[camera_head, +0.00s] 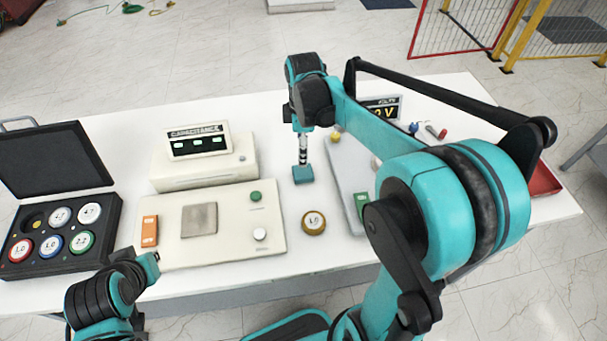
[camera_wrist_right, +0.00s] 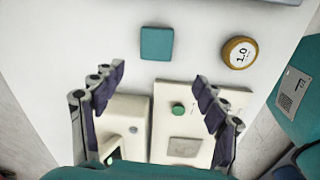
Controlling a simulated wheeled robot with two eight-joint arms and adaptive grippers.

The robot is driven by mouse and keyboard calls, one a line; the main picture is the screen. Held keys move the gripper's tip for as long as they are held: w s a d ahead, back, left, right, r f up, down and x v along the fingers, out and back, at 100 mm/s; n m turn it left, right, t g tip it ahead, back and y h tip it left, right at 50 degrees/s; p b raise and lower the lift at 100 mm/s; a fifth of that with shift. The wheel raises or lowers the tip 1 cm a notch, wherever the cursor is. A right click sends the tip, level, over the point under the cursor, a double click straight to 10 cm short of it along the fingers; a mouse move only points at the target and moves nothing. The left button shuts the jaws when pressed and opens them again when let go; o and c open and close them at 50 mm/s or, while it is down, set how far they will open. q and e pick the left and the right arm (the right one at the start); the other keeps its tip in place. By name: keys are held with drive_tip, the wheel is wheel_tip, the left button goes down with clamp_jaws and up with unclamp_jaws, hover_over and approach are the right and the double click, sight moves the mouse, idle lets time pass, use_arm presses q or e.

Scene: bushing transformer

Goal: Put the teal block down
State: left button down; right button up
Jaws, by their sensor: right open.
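The teal block (camera_head: 303,174) sits on the white table, just right of the capacitance meter's base plate. My right gripper (camera_head: 303,158) points down close above the block in the head view. In the right wrist view, the right gripper (camera_wrist_right: 160,76) has its fingers spread with nothing between them. The teal block (camera_wrist_right: 157,43) lies just past the fingertips there, apart from both. Whether it touches them is hard to tell in the head view. My left arm's end (camera_head: 146,266) shows at the lower left; its fingers cannot be made out.
A round brass-rimmed weight marked 1.0 (camera_head: 314,222) stands right of the base plate (camera_head: 270,220). The capacitance meter (camera_head: 205,165) stands behind the plate. An open black case (camera_head: 15,225) with several round pieces is at the left. A volts display (camera_head: 382,108) stands behind my right arm.

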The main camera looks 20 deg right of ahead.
drive_tip(key=s+a+m+t, duration=0.3)
drive_tip(key=s+m, duration=0.3)
drive_tip(key=s, duration=0.1)
drive_tip(key=s+a+m+t, duration=0.3)
drive_tip(key=s+m, duration=0.4)
drive_tip(key=s, duration=0.1)
drive_tip(key=shift+s+a+r+m, duration=0.25)
drive_tip(key=shift+m, duration=0.05)
wheel_tip(320, 180, down, 2)
drive_tip(key=shift+f+b, duration=0.25)
drive_tip(key=shift+b, duration=1)
drive_tip(key=shift+o, duration=0.5)
